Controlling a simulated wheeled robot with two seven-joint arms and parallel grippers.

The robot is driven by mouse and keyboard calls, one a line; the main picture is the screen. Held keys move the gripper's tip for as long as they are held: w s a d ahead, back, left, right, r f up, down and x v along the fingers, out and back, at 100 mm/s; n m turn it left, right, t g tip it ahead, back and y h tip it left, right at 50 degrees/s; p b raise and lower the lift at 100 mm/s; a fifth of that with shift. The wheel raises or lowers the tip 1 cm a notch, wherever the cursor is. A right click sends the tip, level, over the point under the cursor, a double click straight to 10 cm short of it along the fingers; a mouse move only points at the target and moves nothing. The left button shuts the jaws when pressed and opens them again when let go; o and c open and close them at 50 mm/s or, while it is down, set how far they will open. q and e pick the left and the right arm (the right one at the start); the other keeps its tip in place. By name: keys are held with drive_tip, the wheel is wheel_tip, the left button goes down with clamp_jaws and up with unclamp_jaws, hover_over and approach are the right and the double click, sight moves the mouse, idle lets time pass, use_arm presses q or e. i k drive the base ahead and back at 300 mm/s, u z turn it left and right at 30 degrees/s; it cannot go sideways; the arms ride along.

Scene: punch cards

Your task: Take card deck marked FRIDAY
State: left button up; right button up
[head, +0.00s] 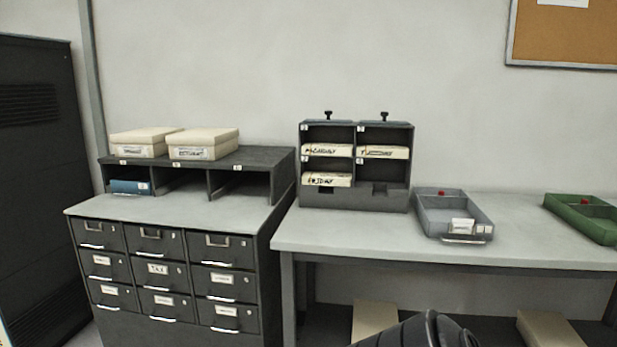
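The card deck that appears to be marked FRIDAY (327,180) is a cream deck with handwritten dark letters. It sits in the lower left compartment of a dark grey rack (357,202) on the right-hand table. A second deck (328,150) with a hard-to-read label lies in the upper left compartment, and a third deck (384,152) in the upper right one. The lower right compartment looks empty. Neither of my grippers is in view.
A grey tray (428,217) with a label stands right of the rack on the table (345,238), and a green tray (583,224) is farther right. Left stands a drawer cabinet (160,213) with a shelf unit (246,160) and two cream boxes (204,143).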

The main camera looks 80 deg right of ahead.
sight(308, 177)
drive_tip(key=z, duration=0.9)
drive_tip(key=i, duration=1.25)
drive_tip(key=z, duration=1.25)
